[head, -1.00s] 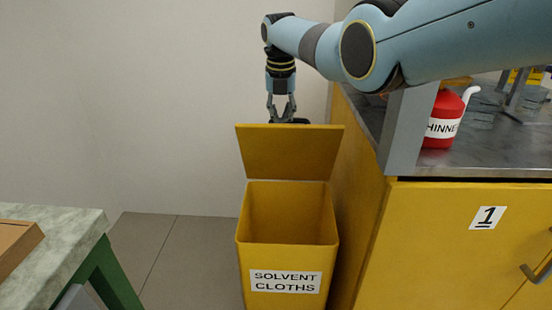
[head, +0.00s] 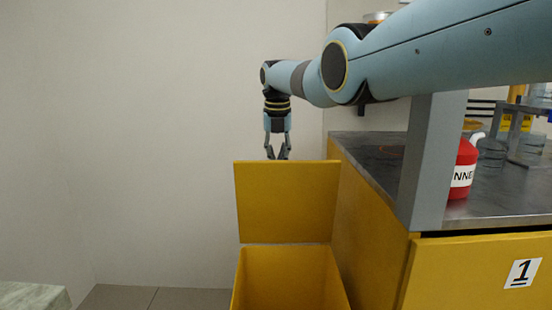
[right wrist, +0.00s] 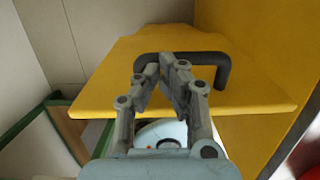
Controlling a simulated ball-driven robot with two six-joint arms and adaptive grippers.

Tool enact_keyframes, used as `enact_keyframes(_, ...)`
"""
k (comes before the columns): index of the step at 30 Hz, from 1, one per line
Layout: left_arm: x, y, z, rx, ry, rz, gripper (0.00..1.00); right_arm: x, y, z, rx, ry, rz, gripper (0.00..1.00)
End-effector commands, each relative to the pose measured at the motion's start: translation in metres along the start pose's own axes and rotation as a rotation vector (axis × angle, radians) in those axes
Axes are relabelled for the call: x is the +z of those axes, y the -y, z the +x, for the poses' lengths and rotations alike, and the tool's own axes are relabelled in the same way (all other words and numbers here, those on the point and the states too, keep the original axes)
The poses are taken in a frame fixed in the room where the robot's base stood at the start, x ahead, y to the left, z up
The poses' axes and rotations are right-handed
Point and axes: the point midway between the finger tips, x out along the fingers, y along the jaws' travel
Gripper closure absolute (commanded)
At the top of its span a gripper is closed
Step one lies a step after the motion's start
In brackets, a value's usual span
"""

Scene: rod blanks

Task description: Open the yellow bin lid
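The yellow bin lid (head: 286,203) stands raised, close to upright, at the back of the yellow bin (head: 290,285); the bin's mouth is open. My right gripper (head: 277,156) is behind the lid's top edge, pointing down, its fingertips partly hidden by the lid. In the right wrist view the gripper (right wrist: 169,60) shows its fingers a little apart and empty, overlapping the black bar handle (right wrist: 223,72) on the lid's outer face (right wrist: 105,75). The bar runs across the fingers; I cannot tell whether they touch it. My left gripper is not in view.
A yellow cabinet (head: 375,225) with a grey top stands close on the bin's right. A grey post (head: 432,160) and a red thinner can (head: 463,170) are there. A pale table corner (head: 33,296) is at the lower left. A plain wall is behind.

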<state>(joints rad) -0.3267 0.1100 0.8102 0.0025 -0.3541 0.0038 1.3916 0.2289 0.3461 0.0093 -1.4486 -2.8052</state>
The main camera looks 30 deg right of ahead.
Motion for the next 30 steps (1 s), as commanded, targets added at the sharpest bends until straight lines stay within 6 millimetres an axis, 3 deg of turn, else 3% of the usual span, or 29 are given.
enact_keyframes(11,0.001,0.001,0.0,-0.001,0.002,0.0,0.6,0.001,0.0,-0.01,0.001,0.003,0.001,1.0)
enact_keyframes(15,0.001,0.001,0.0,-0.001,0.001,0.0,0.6,0.001,0.0,-0.03,0.001,0.004,0.0,1.0)
enact_keyframes(24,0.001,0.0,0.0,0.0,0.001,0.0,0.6,0.001,-0.001,-0.098,0.001,0.003,0.0,1.0)
enact_keyframes(30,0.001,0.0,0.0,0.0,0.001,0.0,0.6,0.0,0.0,-0.117,0.0,0.0,0.0,1.0)
